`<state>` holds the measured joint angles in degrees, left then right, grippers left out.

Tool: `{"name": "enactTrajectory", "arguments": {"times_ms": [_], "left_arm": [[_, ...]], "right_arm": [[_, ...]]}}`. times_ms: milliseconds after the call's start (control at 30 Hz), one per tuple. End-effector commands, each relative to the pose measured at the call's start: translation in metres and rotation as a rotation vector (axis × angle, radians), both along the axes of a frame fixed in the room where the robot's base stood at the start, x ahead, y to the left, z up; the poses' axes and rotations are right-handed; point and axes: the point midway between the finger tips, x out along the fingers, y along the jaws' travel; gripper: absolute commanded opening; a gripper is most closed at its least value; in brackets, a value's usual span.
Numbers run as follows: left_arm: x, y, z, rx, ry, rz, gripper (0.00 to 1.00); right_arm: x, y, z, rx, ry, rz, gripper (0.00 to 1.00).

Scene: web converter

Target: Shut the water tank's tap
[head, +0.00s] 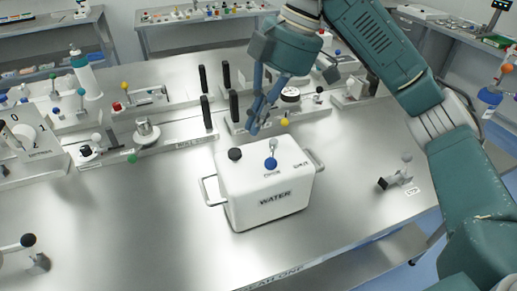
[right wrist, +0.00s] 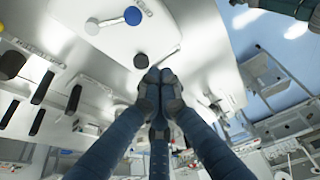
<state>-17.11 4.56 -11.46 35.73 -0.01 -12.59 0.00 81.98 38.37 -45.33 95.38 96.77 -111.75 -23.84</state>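The white water tank (head: 265,205), marked WATER, stands on the steel table and also shows at the top of the right wrist view (right wrist: 165,40). Its tap is a short lever with a blue ball (head: 271,163) at the front end and a grey part behind. In the right wrist view the blue ball (right wrist: 133,16) shows too. A small label, too small to read surely, lies beside the ball. My right gripper (head: 258,122) points down behind the tap, apart from it. Its fingertips (right wrist: 160,75) are together with nothing between them. My left gripper is not in view.
A black cap (head: 235,154) stands on the tank's top left. Behind the tank are upright black handles (head: 234,106) and a yellow ball (head: 285,122). A lever stands on the right (head: 395,178).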

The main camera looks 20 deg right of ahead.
Motion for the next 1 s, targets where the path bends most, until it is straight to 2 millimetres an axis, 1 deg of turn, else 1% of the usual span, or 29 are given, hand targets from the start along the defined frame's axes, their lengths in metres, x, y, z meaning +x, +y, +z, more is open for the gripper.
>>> {"name": "enactTrajectory", "arguments": {"times_ms": [167, 533, 567, 600, 700, 833, 1000], "left_arm": [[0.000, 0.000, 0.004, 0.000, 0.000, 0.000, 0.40], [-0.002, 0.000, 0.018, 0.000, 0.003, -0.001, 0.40], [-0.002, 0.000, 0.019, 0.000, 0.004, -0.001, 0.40], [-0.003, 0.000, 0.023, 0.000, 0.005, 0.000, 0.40], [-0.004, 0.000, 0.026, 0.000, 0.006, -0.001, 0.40], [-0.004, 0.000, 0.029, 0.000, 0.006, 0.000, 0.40], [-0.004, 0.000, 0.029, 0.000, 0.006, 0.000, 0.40]], "right_arm": [[0.000, 0.007, -0.020, -0.002, 0.004, 0.000, 0.00], [0.003, 0.033, -0.092, -0.001, 0.005, 0.001, 0.00], [0.004, 0.032, -0.094, -0.001, 0.004, -0.002, 0.00], [0.003, 0.021, -0.093, -0.002, 0.001, -0.006, 0.00], [0.001, 0.008, -0.096, -0.003, 0.002, -0.005, 0.00], [0.000, -0.002, -0.099, -0.001, 0.001, -0.002, 0.00], [-0.001, -0.005, -0.100, -0.001, 0.001, 0.001, 0.00]]}}
